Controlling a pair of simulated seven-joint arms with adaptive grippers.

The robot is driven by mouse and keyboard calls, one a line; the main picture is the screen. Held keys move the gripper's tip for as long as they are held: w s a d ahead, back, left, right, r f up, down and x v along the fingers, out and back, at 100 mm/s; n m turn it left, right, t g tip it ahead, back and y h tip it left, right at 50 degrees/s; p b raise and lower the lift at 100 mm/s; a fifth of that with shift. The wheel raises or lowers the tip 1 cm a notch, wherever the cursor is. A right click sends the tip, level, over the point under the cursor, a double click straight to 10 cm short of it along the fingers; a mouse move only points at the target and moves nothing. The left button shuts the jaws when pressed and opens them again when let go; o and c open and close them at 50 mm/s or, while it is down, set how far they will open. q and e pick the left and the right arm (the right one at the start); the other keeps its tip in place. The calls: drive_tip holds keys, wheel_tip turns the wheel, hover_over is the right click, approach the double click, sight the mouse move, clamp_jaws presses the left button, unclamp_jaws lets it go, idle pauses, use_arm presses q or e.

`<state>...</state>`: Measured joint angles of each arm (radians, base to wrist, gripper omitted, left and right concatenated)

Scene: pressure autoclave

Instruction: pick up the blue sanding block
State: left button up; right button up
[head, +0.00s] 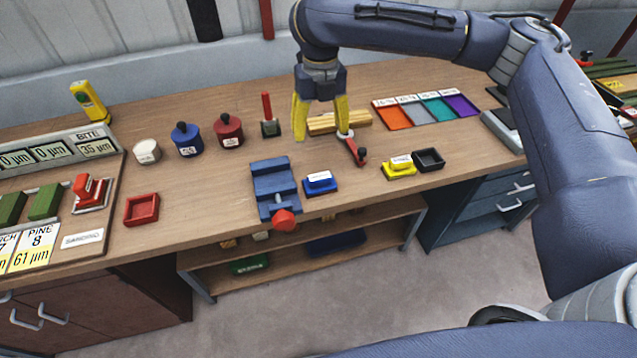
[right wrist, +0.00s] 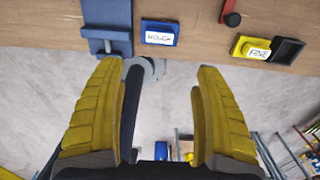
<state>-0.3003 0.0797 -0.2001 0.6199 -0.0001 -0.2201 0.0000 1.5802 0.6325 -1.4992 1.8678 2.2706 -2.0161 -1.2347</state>
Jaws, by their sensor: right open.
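The blue sanding block (head: 320,183) lies on the wooden bench near its front edge, just right of the blue vise. A white label covers part of it. In the right wrist view the blue block (right wrist: 160,32) reads "ROUGH" and shows beyond the fingertips, roughly centred between them. My right gripper (head: 322,133) has yellow fingers spread apart with nothing between them. In the head view it hangs over the bench, farther back than the block and apart from it. The right wrist view also shows the open fingers (right wrist: 157,68). My left gripper is not in view.
The blue vise (head: 274,190) with a red knob stands close left of the block. A red-handled tool (head: 354,150), yellow block (head: 399,168) and black tray (head: 429,159) lie to the right. Wooden pieces (head: 340,122) lie behind the gripper. A shelf sits below the bench.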

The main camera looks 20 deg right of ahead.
sight(320, 176)
wheel_tip(320, 176, down, 17)
drive_tip(key=shift+r, duration=0.1)
idle(0.8)
drive_tip(key=c, duration=1)
wheel_tip(320, 176, up, 20)
idle(0.6)
